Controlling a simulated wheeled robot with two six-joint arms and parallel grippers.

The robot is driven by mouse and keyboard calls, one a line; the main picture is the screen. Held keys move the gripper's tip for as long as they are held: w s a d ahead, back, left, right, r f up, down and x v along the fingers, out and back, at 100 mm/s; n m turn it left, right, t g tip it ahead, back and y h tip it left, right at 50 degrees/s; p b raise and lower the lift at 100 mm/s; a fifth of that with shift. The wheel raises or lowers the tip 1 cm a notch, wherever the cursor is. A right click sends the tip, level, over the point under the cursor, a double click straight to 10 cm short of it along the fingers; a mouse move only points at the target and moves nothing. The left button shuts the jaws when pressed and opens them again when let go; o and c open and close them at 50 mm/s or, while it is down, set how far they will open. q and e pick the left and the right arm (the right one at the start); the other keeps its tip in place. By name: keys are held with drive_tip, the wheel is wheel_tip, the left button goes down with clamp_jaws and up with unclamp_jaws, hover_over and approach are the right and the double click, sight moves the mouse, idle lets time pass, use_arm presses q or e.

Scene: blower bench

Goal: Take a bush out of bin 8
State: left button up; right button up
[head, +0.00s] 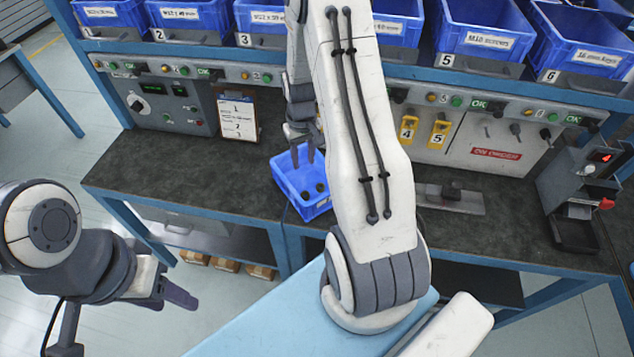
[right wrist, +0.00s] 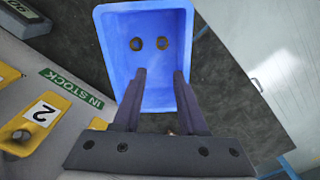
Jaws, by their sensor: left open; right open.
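A small blue bin (head: 285,183) stands on the dark bench top; no number shows on it, so I cannot tell from a label that it is bin 8. Two dark round bushes lie inside, one (head: 320,187) to the right of the other (head: 305,195). In the right wrist view the bin (right wrist: 113,75) holds both bushes (right wrist: 135,44) (right wrist: 162,42) side by side, showing as rings. My right gripper (head: 304,158) is open and empty, fingers pointing down over the bin, apart from the bushes. My left gripper (head: 178,292) is open and empty, low in front of the bench.
A shelf of labelled blue bins (head: 480,35) runs along the back. A clipboard (head: 238,118) leans behind the small bin. Yellow tags (head: 439,134) hang on the back panel. The bench top left of the bin is clear.

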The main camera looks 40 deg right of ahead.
drive_tip(key=shift+m, duration=0.5)
drive_tip(key=d+f, duration=0.1)
drive_tip(key=f, duration=0.1)
drive_tip(key=s+d+f, duration=0.1)
drive_tip(key=d+f, duration=0.1)
drive_tip(key=f, duration=0.1)
drive_tip(key=d+f+p, duration=0.1)
drive_tip(key=d+f, duration=0.1)
drive_tip(key=f, duration=0.1)
drive_tip(key=shift+s, duration=0.2)
drive_tip(key=shift+f+p, duration=0.6)
drive_tip(key=shift+f, duration=2.3)
clamp_jaws()
